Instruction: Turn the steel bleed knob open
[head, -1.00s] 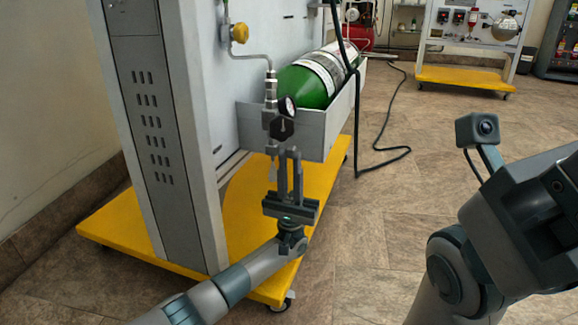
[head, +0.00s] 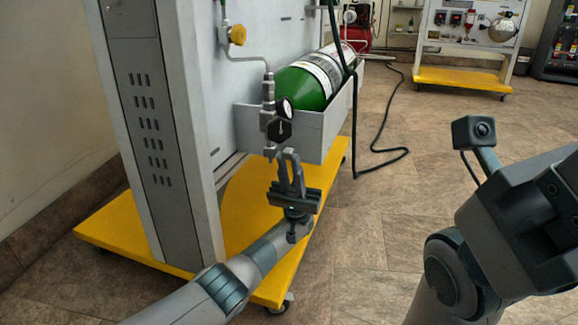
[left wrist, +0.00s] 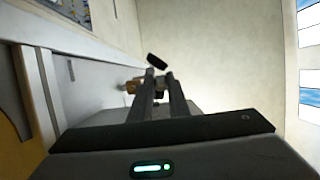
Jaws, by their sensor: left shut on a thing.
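My left gripper (head: 287,153) is just below the black knob (head: 280,131) of the oxygen fitting in the head view. Its fingers are close together and lean left, shut on the small steel bleed knob, which is mostly hidden between the fingertips. In the left wrist view the gripper (left wrist: 160,77) points at the fitting, with the black knob (left wrist: 157,62) beyond the tips. A round gauge (head: 285,107) sits above the black knob. My right gripper is not in view; only my right arm shows.
A green cylinder (head: 303,89) lies in a grey tray (head: 318,130) beside the fitting. A brass knob (head: 238,35) is on the panel above. The yellow base (head: 125,225) spreads below. A black hose (head: 385,150) runs over the open floor.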

